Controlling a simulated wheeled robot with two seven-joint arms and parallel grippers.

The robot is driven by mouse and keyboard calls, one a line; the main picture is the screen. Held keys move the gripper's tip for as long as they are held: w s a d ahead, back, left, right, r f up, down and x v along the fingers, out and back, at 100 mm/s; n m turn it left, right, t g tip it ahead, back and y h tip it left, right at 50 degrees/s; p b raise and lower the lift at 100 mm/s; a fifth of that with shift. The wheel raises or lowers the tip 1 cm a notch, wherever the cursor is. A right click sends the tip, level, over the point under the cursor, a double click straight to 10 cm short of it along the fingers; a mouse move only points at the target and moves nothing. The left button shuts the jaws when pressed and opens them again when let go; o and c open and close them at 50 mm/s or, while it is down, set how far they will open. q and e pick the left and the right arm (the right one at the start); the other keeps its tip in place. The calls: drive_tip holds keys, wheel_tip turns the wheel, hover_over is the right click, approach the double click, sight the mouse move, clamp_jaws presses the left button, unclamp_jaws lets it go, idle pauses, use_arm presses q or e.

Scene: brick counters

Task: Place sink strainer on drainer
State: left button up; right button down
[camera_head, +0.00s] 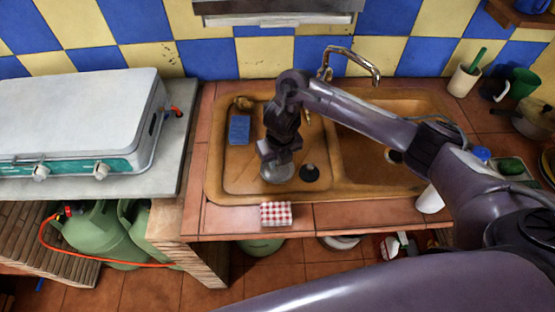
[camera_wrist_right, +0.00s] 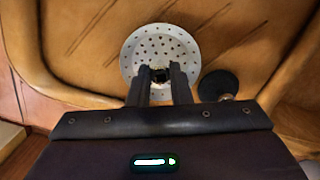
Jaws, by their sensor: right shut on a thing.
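The sink strainer (camera_wrist_right: 160,48) is a pale round disc with many small holes. My right gripper (camera_wrist_right: 160,76) is shut on its small dark knob in the wrist view. In the head view my right gripper (camera_head: 276,160) points down and the strainer (camera_head: 277,174) shows as a grey disc under it. It is over the front part of the brown drainer (camera_head: 235,178), the shallow left side of the sink. I cannot tell whether the strainer touches the surface. My left gripper is not in view.
A black round piece (camera_head: 309,172) lies just right of the strainer. A blue sponge (camera_head: 239,129) lies at the drainer's back left. The sink basin (camera_head: 365,177) is to the right, with a faucet (camera_head: 350,58) behind. A checkered red-white item (camera_head: 275,213) sits on the front edge.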

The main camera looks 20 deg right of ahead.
sight(280, 174)
drive_tip(key=c, duration=1.3)
unclamp_jaws()
drive_tip(key=shift+f, duration=0.1)
drive_tip(key=shift+r, duration=0.25)
drive_tip(key=shift+s+r+p, duration=0.25)
drive_tip(key=shift+r+p, duration=0.5)
drive_tip(key=shift+r, duration=1.2)
drive_tip(key=shift+s+r+p, duration=0.25)
drive_tip(key=shift+r+p, duration=0.45)
drive_tip(key=shift+r, duration=1.25)
drive_tip(key=shift+s+r+p, duration=0.25)
drive_tip(key=shift+r+p, duration=0.5)
drive_tip(key=shift+r, duration=1.2)
